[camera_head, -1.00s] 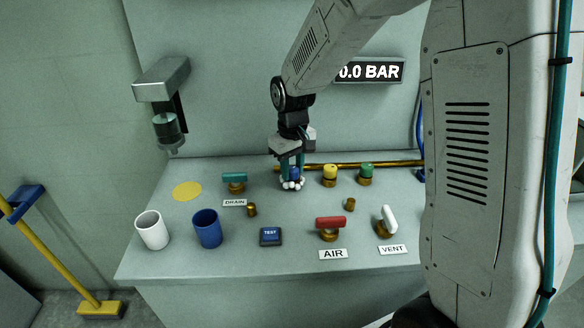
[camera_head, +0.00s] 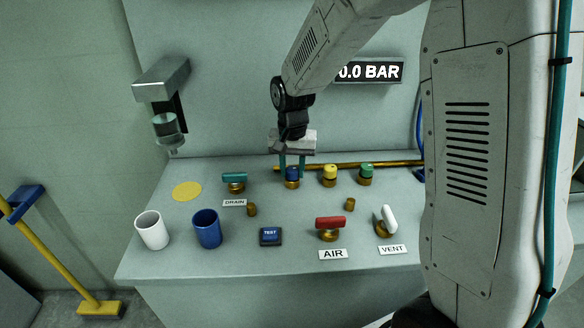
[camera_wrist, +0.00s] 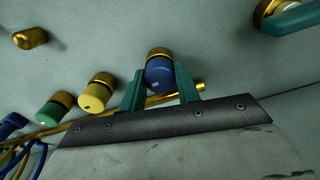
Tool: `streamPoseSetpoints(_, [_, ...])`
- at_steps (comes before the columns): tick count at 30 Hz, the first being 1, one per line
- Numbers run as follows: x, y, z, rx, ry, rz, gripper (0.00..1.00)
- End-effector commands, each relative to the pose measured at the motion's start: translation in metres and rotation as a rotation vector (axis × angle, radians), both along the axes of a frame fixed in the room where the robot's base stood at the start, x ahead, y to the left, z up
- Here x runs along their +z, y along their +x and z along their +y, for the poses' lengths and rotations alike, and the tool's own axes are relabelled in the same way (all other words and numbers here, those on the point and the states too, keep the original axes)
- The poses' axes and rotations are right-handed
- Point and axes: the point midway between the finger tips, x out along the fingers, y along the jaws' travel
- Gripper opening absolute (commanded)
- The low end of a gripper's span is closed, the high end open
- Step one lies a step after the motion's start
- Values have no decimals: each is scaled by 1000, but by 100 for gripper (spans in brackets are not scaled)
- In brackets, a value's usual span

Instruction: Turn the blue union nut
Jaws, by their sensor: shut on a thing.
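The blue union nut (camera_head: 292,173) sits on a brass fitting on the bench, left of the yellow nut. My gripper (camera_head: 292,170) points down at it, with one green finger on each side. In the wrist view the blue nut (camera_wrist: 160,72) lies between the two green fingertips of my gripper (camera_wrist: 160,80), with its brass collar beyond. The gripper is shut on the blue nut.
A yellow nut (camera_head: 330,173) and a green nut (camera_head: 366,172) stand close on the right, before a brass pipe (camera_head: 395,164). A teal DRAIN handle (camera_head: 235,177) is to the left. Red (camera_head: 331,223) and white (camera_head: 389,219) handles stand in front.

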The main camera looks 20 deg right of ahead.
Motion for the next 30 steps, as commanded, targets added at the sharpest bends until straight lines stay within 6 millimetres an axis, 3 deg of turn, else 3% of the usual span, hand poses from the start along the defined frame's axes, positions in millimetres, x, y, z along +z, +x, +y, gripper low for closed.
streamPoseSetpoints(18, [2, 2, 0, -42, 0, -7, 9])
streamPoseSetpoints(19, [2, 2, 0, -42, 0, -7, 37])
streamPoseSetpoints(21, [2, 2, 0, -42, 0, -6, 54])
streamPoseSetpoints(30, [2, 1, 0, -42, 0, -4, 54])
